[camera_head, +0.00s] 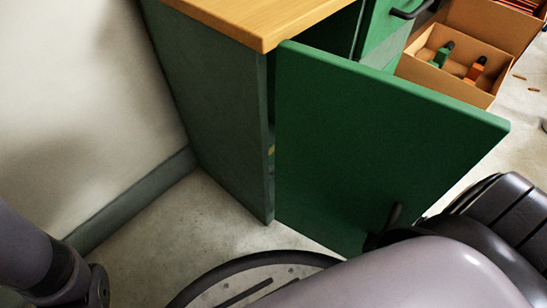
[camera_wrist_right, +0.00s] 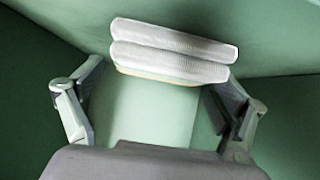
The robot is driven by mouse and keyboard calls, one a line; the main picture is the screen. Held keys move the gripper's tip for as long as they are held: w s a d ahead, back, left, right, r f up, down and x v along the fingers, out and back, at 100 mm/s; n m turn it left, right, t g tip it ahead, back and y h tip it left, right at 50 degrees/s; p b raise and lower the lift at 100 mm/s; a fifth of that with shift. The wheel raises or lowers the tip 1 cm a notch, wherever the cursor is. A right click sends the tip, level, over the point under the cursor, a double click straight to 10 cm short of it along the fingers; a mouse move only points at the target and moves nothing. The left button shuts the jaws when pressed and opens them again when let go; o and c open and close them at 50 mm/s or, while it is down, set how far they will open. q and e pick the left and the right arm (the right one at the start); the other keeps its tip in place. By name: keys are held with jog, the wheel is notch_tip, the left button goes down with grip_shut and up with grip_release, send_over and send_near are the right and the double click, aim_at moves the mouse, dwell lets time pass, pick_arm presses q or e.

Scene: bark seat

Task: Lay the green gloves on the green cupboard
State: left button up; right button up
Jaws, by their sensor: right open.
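The green cupboard (camera_head: 225,120) has a wooden top (camera_head: 255,15), dark green sides and a green door (camera_head: 370,140) that stands wide open. In the right wrist view, two stacked whitish ribbed pieces (camera_wrist_right: 170,52) lie ahead, with a pale green area (camera_wrist_right: 150,110) below them. They may be the gloves, but I cannot tell for sure. My right gripper (camera_wrist_right: 157,98) is open, with its fingers apart on either side of the pale green area. In the head view it is hidden, and only my right arm shows at lower right. My left gripper is out of view.
An open cardboard box (camera_head: 450,65) with green and orange items stands on the floor at upper right. A green drawer front (camera_head: 385,25) with a dark handle is beside the cupboard. A pale wall (camera_head: 70,100) stands at left. Bare floor shows beside the cupboard.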

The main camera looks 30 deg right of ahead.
dwell(0.3)
jog(key=shift+s+d+r+p, duration=0.1)
jog(key=shift+s+r+p, duration=0.1)
jog(key=shift+r+p, duration=0.1)
jog(key=p+v, duration=0.6)
jog(key=v, duration=0.3)
jog(key=shift+r+p, duration=0.25)
jog(key=shift+p, duration=0.05)
jog(key=shift+s+d+r+p, duration=0.2)
jog(key=shift+s+r+p, duration=0.1)
jog(key=shift+s, duration=0.2)
jog(key=shift+s+d+r, duration=0.15)
jog(key=shift+s, duration=0.3)
